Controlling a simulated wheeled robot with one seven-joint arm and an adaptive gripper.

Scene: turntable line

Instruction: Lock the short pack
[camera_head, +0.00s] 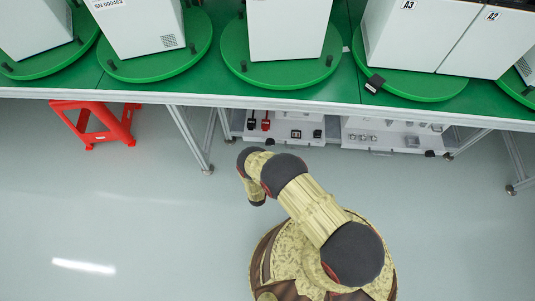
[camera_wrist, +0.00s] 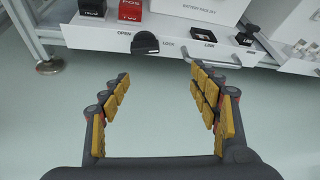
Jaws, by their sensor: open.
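A white pack front panel (camera_wrist: 100,37) lies ahead of my gripper in the wrist view, marked OPEN on the left and LOCK on the right. A black knob (camera_wrist: 145,43) sits between the two words; I cannot tell which one it points to. A metal handle (camera_wrist: 212,60) is to its right. My gripper (camera_wrist: 160,85) is open and empty, its yellow-padded fingers apart, with the knob beyond the gap and not touched. In the head view, the white pack (camera_head: 282,128) is under the table; my arm hides part of its front, and the gripper's fingers are hidden there.
A red terminal block marked POS (camera_wrist: 130,9) and a black one (camera_wrist: 92,7) stand on the pack. A second white pack (camera_head: 350,146) is to the right. A table leg (camera_head: 188,138) and red stool (camera_head: 97,122) are left. The front floor is clear.

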